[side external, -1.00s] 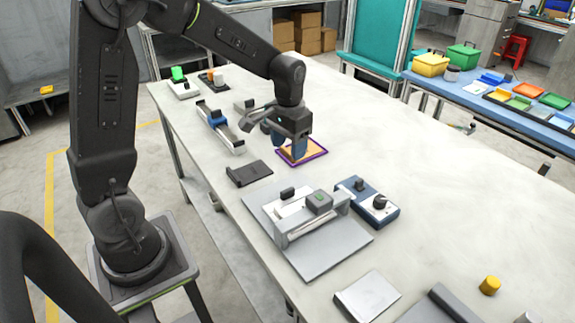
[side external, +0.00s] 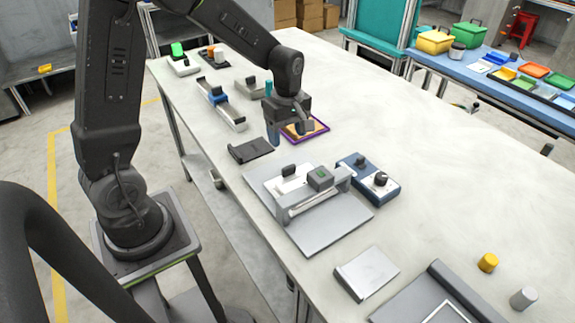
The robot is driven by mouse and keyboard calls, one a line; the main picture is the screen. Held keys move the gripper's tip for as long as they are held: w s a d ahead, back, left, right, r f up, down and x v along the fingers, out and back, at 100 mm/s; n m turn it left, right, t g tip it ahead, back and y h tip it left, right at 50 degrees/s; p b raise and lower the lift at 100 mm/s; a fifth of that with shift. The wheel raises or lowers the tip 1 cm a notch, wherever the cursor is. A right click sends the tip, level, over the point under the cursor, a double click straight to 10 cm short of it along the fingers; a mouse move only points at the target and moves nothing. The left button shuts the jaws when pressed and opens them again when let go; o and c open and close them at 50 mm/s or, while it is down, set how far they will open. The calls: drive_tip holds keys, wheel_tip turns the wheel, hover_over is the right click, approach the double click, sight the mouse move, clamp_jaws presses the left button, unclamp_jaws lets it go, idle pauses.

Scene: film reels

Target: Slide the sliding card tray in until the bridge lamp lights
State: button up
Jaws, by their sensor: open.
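The sliding card tray (side external: 287,188) looks like a white slab with a black knob. It lies on a grey base plate (side external: 333,231), partly under a silver bridge (side external: 300,207). The bridge lamp (side external: 320,178) appears to be the dark grey box with a green top on the bridge; I cannot see it glowing. My gripper (side external: 289,131) is open and appears empty. It is behind the tray and apart from it, above the table near an orange mat with a purple rim (side external: 318,129). The tray's end under the bridge is hidden.
A blue box with a black knob (side external: 362,181) stands right beside the bridge. A black flat holder (side external: 250,151) and a rail with a blue slider (side external: 218,96) lie to the left. A pale block (side external: 366,273) is in front. The table's right side is largely clear.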

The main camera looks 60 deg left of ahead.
sight(288, 166)
wheel_tip(288, 166, down, 11)
drive_tip(key=shift+r, duration=0.1)
drive_tip(key=shift+c, duration=0.3)
drive_tip(key=shift+d, duration=0.1)
clamp_jaws()
drive_tip(key=d, duration=0.4)
drive_tip(key=shift+d, duration=0.1)
idle(0.4)
drive_tip(key=shift+o, duration=0.3)
unclamp_jaws()
